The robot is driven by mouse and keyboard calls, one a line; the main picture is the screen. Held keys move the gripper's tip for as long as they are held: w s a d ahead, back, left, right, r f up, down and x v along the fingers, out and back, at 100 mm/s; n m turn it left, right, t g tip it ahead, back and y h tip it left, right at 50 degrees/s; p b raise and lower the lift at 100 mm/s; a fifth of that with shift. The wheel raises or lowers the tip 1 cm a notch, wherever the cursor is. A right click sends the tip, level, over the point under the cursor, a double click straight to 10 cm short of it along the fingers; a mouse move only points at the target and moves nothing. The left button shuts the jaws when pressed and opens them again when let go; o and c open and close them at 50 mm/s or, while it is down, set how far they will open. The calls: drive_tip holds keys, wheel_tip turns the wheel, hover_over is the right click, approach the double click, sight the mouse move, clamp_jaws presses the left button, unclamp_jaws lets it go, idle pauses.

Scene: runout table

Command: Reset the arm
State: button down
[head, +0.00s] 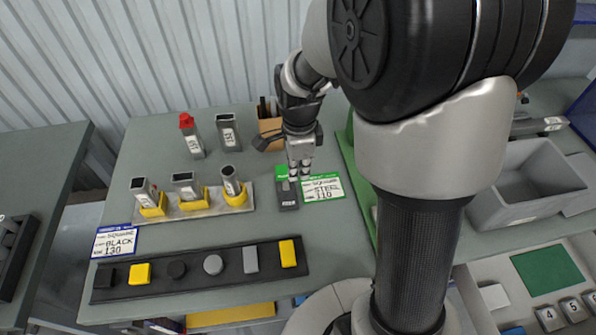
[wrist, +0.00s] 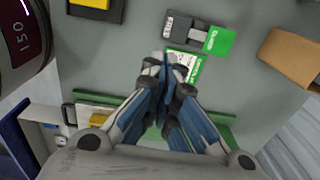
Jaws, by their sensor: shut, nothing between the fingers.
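My gripper (head: 300,174) points down over the table (head: 200,227), near the middle of the head view. In the wrist view its blue-and-white fingers (wrist: 168,66) are together, with nothing between them. Under the fingertips lies a green-edged card (head: 322,188) reading STEEL 110; it also shows in the wrist view (wrist: 184,67), partly covered by the fingers. Beside it is a dark grey block with a green end (head: 287,194), also in the wrist view (wrist: 188,27). I cannot tell how high the fingertips are above the table.
A rack (head: 210,208) holds three grey tubes in yellow bases. Two tubes (head: 192,138) (head: 228,132) stand behind it. A black strip (head: 122,294) of several plugs lies in front, by a blue-edged card (head: 114,242). A tan box (head: 269,127) stands behind; a grey bin (head: 545,171) sits right.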

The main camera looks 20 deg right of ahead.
idle(0.5)
drive_tip(key=s+a+r+n+t, duration=0.1)
drive_tip(key=s+r+n+t, duration=0.1)
drive_tip(key=s+r+n, duration=0.5)
drive_tip(key=s+a+r+n+t+b, duration=0.1)
drive_tip(key=s+r+n+t, duration=0.1)
drive_tip(key=s+r+n, duration=0.5)
drive_tip(key=s+n, duration=0.4)
drive_tip(key=n, duration=0.2)
drive_tip(key=shift+s+a, duration=0.4)
